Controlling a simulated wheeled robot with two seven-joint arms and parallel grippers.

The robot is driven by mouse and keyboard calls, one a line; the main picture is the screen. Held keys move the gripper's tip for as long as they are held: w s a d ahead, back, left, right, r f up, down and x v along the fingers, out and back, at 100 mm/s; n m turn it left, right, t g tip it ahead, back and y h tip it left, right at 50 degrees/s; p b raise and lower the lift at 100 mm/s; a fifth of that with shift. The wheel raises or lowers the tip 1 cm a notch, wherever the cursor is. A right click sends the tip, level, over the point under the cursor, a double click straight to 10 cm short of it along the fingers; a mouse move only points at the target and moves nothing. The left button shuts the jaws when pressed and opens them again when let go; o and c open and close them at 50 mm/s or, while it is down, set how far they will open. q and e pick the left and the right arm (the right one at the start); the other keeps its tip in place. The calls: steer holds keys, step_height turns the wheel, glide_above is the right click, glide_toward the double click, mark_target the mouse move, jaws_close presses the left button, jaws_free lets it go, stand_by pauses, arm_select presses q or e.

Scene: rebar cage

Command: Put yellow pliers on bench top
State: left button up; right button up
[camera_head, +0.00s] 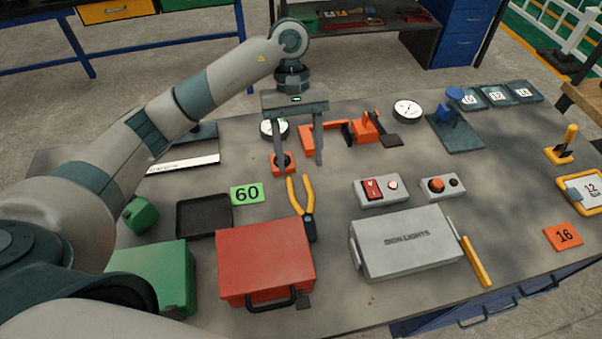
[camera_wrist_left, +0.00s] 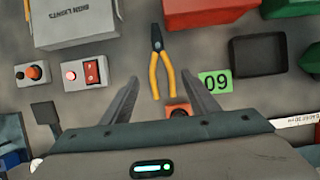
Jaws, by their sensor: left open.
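In the left wrist view the pliers (camera_wrist_left: 161,70) lie just ahead of the fingertips, near the middle. My left gripper (camera_head: 301,164) is open and empty, pointing down behind the pliers. In the left wrist view my left gripper (camera_wrist_left: 162,82) has its two fingers spread to either side of the handle ends, with no contact visible. My right gripper is not in view.
A red box (camera_head: 265,255), a black tray (camera_head: 203,216) and a green 60 card (camera_head: 247,194) surround the pliers. A grey SIGN LIGHTS case (camera_head: 405,243) and a switch box (camera_head: 382,190) stand to the right. An orange clamp (camera_head: 365,127) lies behind.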

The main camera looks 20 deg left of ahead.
arm_select(q)
steer(key=shift+v, duration=0.9)
steer(key=shift+s, duration=0.1)
